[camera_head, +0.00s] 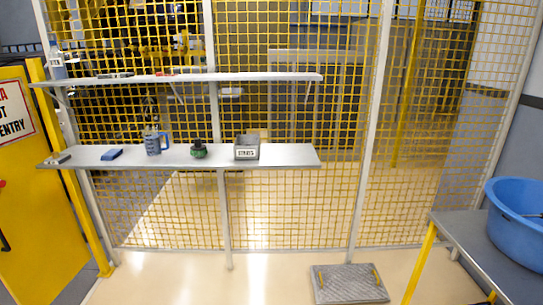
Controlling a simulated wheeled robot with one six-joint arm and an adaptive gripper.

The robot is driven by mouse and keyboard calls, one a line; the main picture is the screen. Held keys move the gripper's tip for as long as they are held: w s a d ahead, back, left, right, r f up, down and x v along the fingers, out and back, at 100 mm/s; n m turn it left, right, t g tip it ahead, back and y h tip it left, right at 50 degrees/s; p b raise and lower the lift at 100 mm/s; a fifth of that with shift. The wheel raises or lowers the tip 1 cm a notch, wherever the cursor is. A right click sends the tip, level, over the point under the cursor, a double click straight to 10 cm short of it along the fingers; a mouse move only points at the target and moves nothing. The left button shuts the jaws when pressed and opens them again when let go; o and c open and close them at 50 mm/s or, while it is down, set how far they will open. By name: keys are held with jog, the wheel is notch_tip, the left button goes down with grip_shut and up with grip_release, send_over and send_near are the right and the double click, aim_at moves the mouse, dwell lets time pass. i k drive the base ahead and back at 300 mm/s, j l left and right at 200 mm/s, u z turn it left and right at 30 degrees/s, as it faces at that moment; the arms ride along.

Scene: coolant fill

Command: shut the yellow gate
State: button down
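A solid yellow panel (40,225), which looks like the gate, stands at the left edge, cut off by the frame. It carries a white sign (14,112) with red and black lettering, partly readable as "NOT ENTRY". A black handle-like part (4,240) and a small red part show at its left. A yellow post (78,215) stands just right of the panel. I cannot tell whether the panel is open or shut. My gripper is not in view.
A yellow mesh fence (290,205) with grey posts spans the back. Two shelves hang on it; the lower shelf (290,155) holds a mug, a grey bin and small items. A grey crate-like platform (348,284) lies on the floor. A bench with a blue tub (515,235) stands right.

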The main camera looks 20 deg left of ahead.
aim_at(43, 245)
jog(key=i+j+u, duration=0.15)
jog(key=i+u, duration=0.25)
jog(key=i, duration=0.2)
jog(key=i+u, duration=0.4)
jog(key=i, duration=0.2)
jog(key=i+l+u, duration=0.3)
jog(key=i+u, duration=0.15)
jog(key=i+j+u, duration=0.2)
jog(key=i+u, duration=0.65)
jog(key=i, duration=0.25)
jog(key=i+l+u, duration=0.25)
jog(key=i+u, duration=0.35)
jog(key=i, duration=0.65)
